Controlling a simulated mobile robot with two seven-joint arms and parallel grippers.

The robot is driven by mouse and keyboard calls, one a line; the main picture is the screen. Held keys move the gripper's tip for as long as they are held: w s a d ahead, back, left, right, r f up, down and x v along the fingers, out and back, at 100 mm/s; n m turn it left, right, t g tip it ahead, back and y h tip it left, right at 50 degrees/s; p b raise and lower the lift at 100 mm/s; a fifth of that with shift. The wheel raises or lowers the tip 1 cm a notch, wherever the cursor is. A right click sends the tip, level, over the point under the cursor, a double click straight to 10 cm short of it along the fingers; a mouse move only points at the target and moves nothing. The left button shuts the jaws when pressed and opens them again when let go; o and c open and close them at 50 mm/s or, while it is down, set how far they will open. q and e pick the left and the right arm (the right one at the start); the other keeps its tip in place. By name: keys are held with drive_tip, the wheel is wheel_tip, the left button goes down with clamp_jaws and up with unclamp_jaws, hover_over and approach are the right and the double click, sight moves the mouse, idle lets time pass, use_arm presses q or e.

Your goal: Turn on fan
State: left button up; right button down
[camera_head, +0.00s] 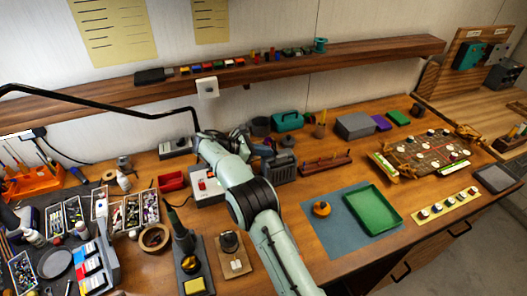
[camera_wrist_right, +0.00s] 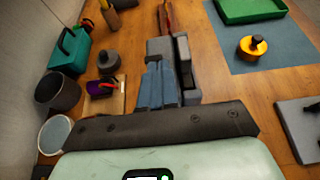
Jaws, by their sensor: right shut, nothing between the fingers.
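My right arm reaches up the middle of the head view, and its dark gripper (camera_head: 242,138) is over the back of the bench. In the right wrist view the blue-grey fingers (camera_wrist_right: 163,75) are together with nothing between them. A dark grey block-like device (camera_head: 280,167) stands just right of the gripper in the head view; it shows right beyond the fingers in the wrist view (camera_wrist_right: 180,50). Whether they touch I cannot tell. A white box with a red switch (camera_head: 205,186) is partly behind my arm. I cannot make out for certain which object is the fan.
A green tray (camera_head: 375,208) and an orange-black round object (camera_head: 321,208) are on a blue mat (camera_head: 338,236). A teal box (camera_head: 288,121) and dark pot (camera_head: 260,126) stand behind. A wooden shelf (camera_head: 370,52) runs above. The left side is crowded with tools and bins.

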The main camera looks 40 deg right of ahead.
drive_tip(key=shift+s+d+r+t+y, duration=0.1)
drive_tip(key=shift+d+r+t+y, duration=0.3)
drive_tip(key=shift+y, duration=0.6)
drive_tip(key=shift+s+d+r+y, duration=0.1)
drive_tip(key=shift+d+r+y, duration=0.2)
drive_tip(key=shift+y, duration=0.2)
drive_tip(key=shift+s+d+r+t+y, duration=0.1)
drive_tip(key=shift+d+r+t+y, duration=0.15)
drive_tip(key=shift+y, duration=0.55)
drive_tip(key=shift+s+d+r+t+y, duration=0.15)
drive_tip(key=shift+d+t+y, duration=0.25)
drive_tip(key=shift+y, duration=0.35)
drive_tip(key=shift+s+d+r+t+y, duration=0.15)
drive_tip(key=shift+d+y, duration=0.3)
drive_tip(key=shift+y, duration=0.3)
drive_tip(key=shift+r, duration=0.8)
drive_tip(key=shift+r, duration=0.1)
